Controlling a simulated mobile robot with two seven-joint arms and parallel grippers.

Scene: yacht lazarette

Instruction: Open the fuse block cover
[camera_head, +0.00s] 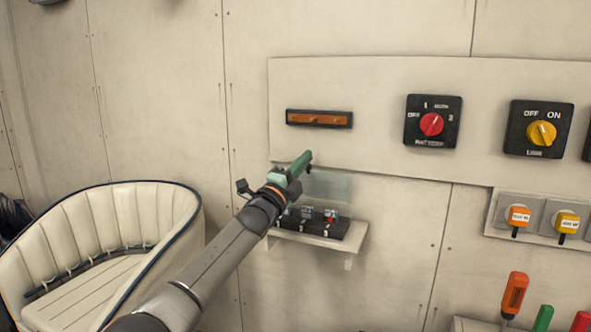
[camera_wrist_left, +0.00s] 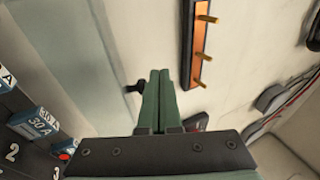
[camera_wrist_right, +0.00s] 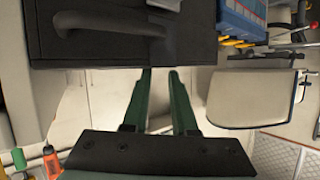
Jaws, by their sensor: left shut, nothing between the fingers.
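The fuse block (camera_head: 318,226) is a black base with blue fuses on a small wall shelf. Its clear cover (camera_head: 332,188) stands raised, about upright, at the back of the block, with the fuses exposed below it. The cover shows as a pale see-through band in the left wrist view (camera_wrist_left: 95,60), beside the numbered fuses (camera_wrist_left: 35,125). My left gripper (camera_head: 306,158) is shut and empty at the cover's upper left; I cannot tell whether it touches. A small dark tab (camera_wrist_left: 135,87) shows near its fingertips. My right gripper (camera_wrist_right: 161,72) is open and empty, away from the block.
Above the block is an orange bus bar (camera_head: 320,119). A red battery switch (camera_head: 431,124) and a yellow switch (camera_head: 541,133) are to its right. A cream seat (camera_head: 100,240) stands left. Screwdrivers (camera_head: 514,295) stand lower right. A dark case (camera_wrist_right: 110,35) is near my right gripper.

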